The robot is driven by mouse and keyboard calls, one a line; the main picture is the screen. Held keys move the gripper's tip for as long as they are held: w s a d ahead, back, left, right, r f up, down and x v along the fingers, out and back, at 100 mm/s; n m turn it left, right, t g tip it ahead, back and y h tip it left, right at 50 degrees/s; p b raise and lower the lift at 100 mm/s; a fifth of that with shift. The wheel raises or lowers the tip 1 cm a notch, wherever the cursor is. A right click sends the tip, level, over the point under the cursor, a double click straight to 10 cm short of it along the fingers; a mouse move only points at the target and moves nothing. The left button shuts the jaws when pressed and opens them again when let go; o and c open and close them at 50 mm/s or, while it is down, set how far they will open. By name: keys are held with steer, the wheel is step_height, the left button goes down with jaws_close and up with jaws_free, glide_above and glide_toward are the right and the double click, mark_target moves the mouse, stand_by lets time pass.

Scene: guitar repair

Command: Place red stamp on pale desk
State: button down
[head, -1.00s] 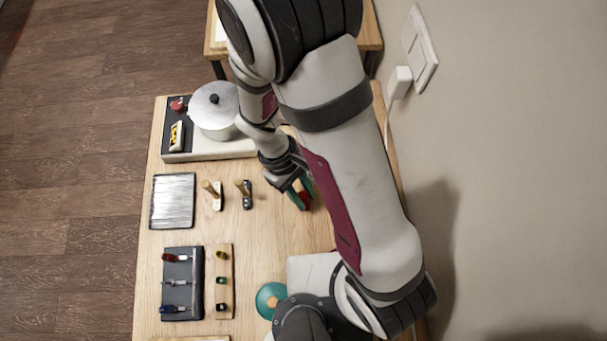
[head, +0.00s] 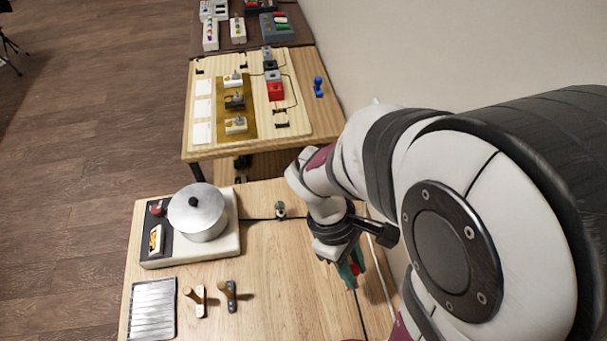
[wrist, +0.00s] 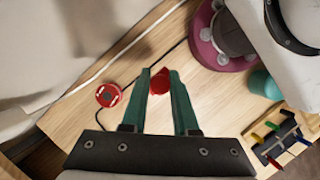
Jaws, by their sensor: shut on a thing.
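My gripper (head: 350,280) has green fingers and is shut on a small red piece, which I take for the red stamp (wrist: 160,82). In the wrist view the piece sits between the fingertips (wrist: 160,72). In the head view the stamp (head: 355,268) is mostly hidden by the fingers. The gripper is over the right side of the near light-wood desk (head: 280,310); its height above the top is hard to judge. A farther desk (head: 275,139) with a pale wood top stands beyond it. I cannot tell which of the two is the pale desk.
A pot (head: 197,212) stands on a pale cooktop at the near desk's far left. Two wooden-handled pieces and a ridged silver plate (head: 152,308) lie closer. The farther desk carries a switch panel (head: 236,105), a red block and a blue piece (head: 318,87). A red disc (wrist: 108,95) lies nearby.

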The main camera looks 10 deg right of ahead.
steer(key=w+d, duration=0.2)
steer(key=w, duration=0.4)
steer(key=w+a+f, duration=0.1)
steer(key=a+f, duration=0.1)
steer(key=a, duration=0.1)
steer(key=w+a+f, duration=0.2)
steer(key=a, duration=0.1)
steer(key=w+a+f, duration=0.2)
steer(key=a, duration=0.2)
steer(key=shift+f, duration=0.3)
steer(key=shift+w+f, duration=0.1)
steer(key=shift+f, duration=1.85)
steer(key=shift+f, duration=0.15)
steer(key=c, duration=0.7)
jaws_free()
